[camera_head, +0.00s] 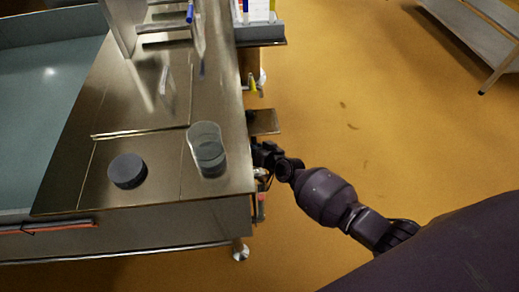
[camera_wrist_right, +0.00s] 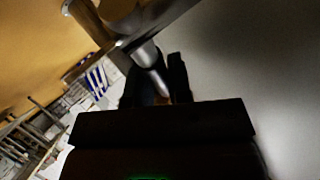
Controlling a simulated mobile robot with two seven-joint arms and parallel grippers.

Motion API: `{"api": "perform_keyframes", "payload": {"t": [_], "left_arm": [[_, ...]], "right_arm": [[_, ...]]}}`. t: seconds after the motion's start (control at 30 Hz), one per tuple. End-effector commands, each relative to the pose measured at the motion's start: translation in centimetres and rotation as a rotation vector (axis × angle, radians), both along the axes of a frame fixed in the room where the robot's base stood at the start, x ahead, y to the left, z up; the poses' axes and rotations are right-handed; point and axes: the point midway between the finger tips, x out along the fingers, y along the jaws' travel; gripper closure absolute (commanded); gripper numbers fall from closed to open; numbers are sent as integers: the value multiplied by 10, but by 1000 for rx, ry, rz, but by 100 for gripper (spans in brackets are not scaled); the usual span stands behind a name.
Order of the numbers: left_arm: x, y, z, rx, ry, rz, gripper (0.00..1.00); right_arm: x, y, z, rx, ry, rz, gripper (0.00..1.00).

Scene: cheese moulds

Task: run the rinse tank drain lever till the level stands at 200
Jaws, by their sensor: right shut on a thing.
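My right gripper (camera_head: 262,158) is at the right side of the steel bench, low beside its edge. In the right wrist view its dark fingers (camera_wrist_right: 154,88) are shut on a grey metal rod, which looks like the drain lever (camera_wrist_right: 147,55). The lever's upper end meets a larger metal fitting. In the head view the lever is hidden by the gripper and bench edge. A large basin with grey-green liquid (camera_head: 40,110), perhaps the rinse tank, lies at the left. I cannot read any level mark. My left gripper is not in view.
A clear cylinder (camera_head: 207,142) partly filled with dark liquid and a dark round disc (camera_head: 127,170) stand on the steel bench (camera_head: 160,185). A small brown shelf (camera_head: 263,121) juts from the bench's right side.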

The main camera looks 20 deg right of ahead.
Motion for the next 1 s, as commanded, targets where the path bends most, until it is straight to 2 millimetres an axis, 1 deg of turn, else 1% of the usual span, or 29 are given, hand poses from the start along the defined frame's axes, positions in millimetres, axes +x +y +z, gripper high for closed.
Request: {"api": "perform_keyframes", "payload": {"t": [0.03,0.4,0.6,0.8,1.0], "left_arm": [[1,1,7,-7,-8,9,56],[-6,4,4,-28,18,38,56],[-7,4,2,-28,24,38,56],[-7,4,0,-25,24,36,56],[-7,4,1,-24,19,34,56]], "right_arm": [[7,0,9,13,31,-1,100],[13,-3,-21,106,366,0,100],[13,-4,-33,144,505,0,100],[13,-4,-40,171,595,0,100],[13,-4,-43,184,640,0,100]]}}
